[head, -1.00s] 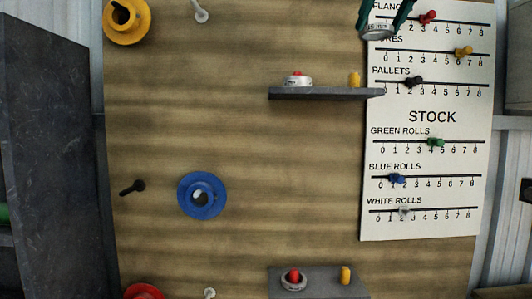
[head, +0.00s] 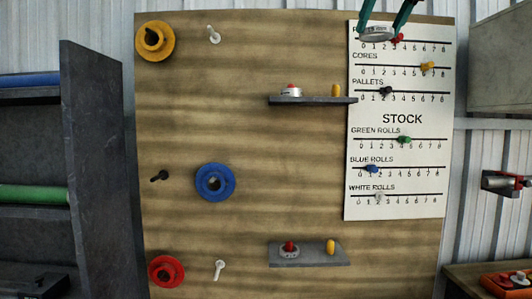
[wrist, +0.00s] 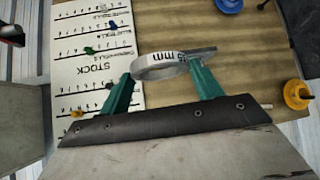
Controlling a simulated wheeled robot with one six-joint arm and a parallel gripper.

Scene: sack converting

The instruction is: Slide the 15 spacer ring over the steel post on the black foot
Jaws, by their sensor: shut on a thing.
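My gripper (head: 381,30) shows at the top right of the head view, in front of the white stock board. Its green fingers are shut on a pale metal spacer ring (head: 376,34). The ring is held clear of the board. I cannot make out a steel post on a black foot in either view.
A wooden panel carries blue (head: 214,182), yellow (head: 155,41) and red (head: 166,271) flanges and pegs. A dark rack (head: 95,160) stands left; a bench with an orange item (head: 505,284) stands lower right.

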